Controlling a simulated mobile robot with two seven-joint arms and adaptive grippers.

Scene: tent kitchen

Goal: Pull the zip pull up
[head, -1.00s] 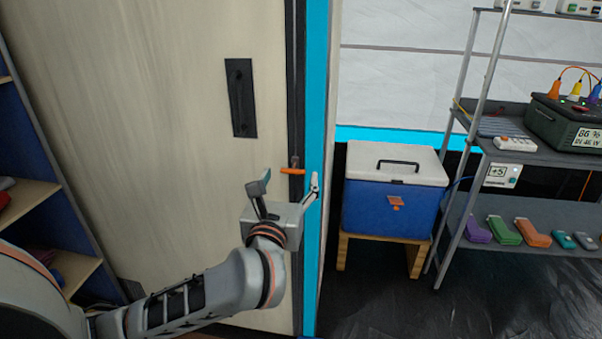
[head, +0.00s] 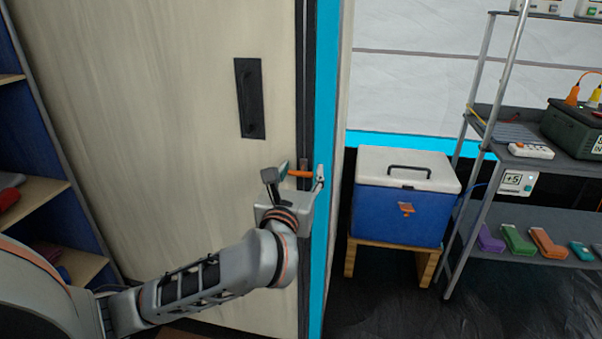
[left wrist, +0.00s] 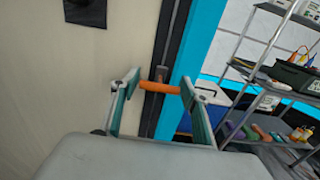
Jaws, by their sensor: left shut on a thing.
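The orange zip pull (head: 300,173) is a short bar lying level on the dark zip track (head: 304,110), beside the bright blue door edge strip (head: 325,120). My left gripper (head: 297,174) reaches it from below, with one finger at each end of the bar. In the left wrist view the orange zip pull (left wrist: 160,88) spans between the two green-grey fingertips (left wrist: 160,86), and the gripper is shut on it. A grey slider piece shows behind the bar on the track. My right gripper is in neither view.
A pale panel with a black recessed handle (head: 250,98) stands left of the track. A blue cool box (head: 400,215) with a white lid sits on a wooden stand to the right. Metal shelves (head: 480,140) stand beyond it. Blue-backed shelves (head: 40,215) are at far left.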

